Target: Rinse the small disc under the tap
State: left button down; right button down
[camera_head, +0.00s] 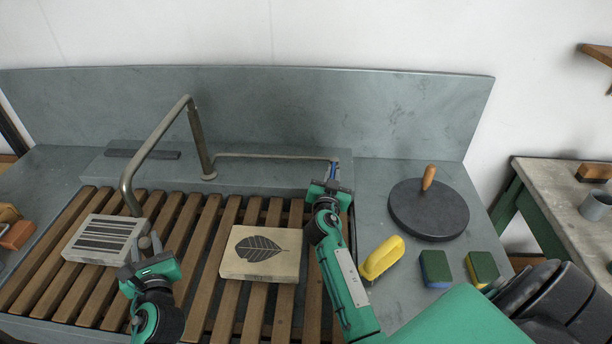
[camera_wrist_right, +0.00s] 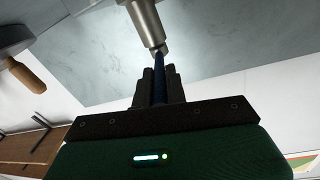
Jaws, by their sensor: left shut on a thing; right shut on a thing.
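My left gripper (camera_head: 148,246) is shut on a small grey-brown piece, presumably the small disc, mostly hidden by the fingers. It is just below the end of the bent metal tap (camera_head: 157,138) in the head view, above the slatted rack. I cannot make out any water. My right gripper (camera_head: 332,180) is shut on the blue tap lever (camera_head: 334,168) at the right end of a thin pipe. In the right wrist view the fingers (camera_wrist_right: 158,85) close around the blue lever (camera_wrist_right: 159,75), below a metal cylinder (camera_wrist_right: 147,22).
A striped stone (camera_head: 102,238) and a leaf-printed stone (camera_head: 262,262) lie on the wooden slats (camera_head: 210,232). On the right counter are a large dark disc (camera_head: 428,212) with a wooden handle, a yellow brush (camera_head: 381,259) and two sponges (camera_head: 435,268). A grey backsplash (camera_head: 300,115) stands behind.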

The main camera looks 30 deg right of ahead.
dwell(0.3)
jog(key=c, duration=1.4)
grip_release()
jog(key=shift+c, duration=0.2)
jog(key=shift+a, duration=0.1)
jog(key=v, duration=0.7)
jog(key=shift+a, duration=0.15)
jog(key=shift+s, duration=0.1)
